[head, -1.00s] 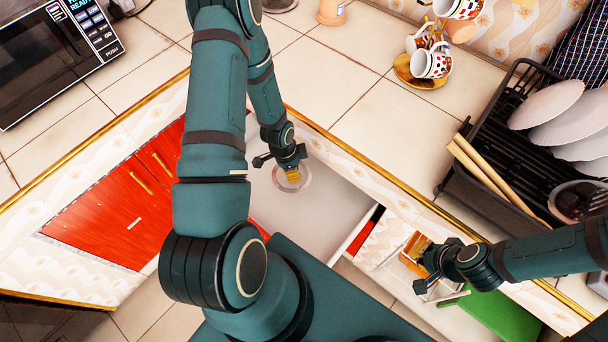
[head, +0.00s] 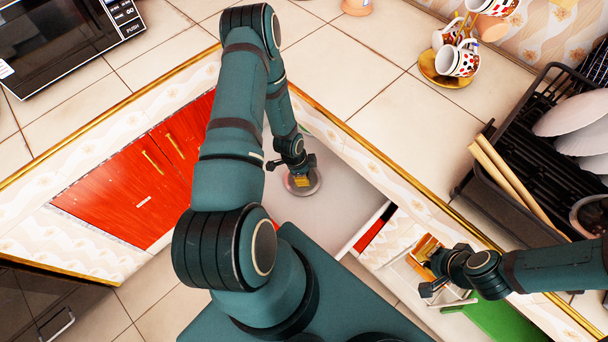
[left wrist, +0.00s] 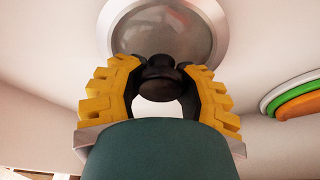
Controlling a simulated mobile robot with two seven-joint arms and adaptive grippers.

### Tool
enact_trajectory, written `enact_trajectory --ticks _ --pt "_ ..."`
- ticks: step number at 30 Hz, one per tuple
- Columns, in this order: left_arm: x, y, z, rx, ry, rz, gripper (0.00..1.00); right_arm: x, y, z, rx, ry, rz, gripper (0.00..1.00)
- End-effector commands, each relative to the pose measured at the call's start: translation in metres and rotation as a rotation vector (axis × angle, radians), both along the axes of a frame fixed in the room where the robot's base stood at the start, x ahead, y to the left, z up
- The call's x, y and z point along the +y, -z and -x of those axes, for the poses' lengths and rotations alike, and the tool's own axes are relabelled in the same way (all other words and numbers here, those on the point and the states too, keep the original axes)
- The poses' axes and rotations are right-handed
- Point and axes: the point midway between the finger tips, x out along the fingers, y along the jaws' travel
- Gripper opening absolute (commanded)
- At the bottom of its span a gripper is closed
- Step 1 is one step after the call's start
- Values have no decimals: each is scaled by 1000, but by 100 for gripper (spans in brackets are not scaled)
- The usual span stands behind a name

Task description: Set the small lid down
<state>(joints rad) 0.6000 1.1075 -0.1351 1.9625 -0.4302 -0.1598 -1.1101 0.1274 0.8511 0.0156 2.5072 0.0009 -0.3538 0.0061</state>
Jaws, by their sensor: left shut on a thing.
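The small lid (head: 316,186) is round and grey, with a pale rim, and sits over the pale floor of the open drawer (head: 335,218). In the left wrist view the lid (left wrist: 205,35) shows its rim and a dark knob (left wrist: 160,72). My left gripper (head: 301,181) is shut on the lid; its yellow fingers (left wrist: 160,90) stand on both sides of the knob. I cannot tell whether the lid touches the drawer floor. My right gripper (head: 428,272) is at the right, above an open compartment; its finger opening is unclear.
A red cabinet (head: 140,185) lies left of the drawer. The tiled counter (head: 365,75) behind carries a microwave (head: 65,35), cups (head: 458,60) and a black dish rack (head: 520,150) with plates. A green board (head: 505,318) lies near my right gripper. Bare drawer floor lies right of the lid.

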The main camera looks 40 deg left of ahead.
Motion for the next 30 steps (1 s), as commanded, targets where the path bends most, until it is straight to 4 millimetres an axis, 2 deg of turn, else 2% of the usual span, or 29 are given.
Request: enact_trajectory --ticks 12,13,15,16,26,30 --pt "0 7 -1 -1 0 -1 0 0 5 1 3 -2 0 0" --pt "0 7 0 -1 0 -1 39 0 5 2 4 -3 0 0" --pt "0 7 0 -1 0 -1 63 0 4 2 3 -2 0 0" --pt "0 6 0 -1 0 -1 72 0 4 1 3 -2 0 0" --pt "0 6 0 -1 -1 0 72 0 3 1 3 -2 0 0" --pt "2 -3 0 -1 -1 -1 72 0 -2 0 0 0 0 0"
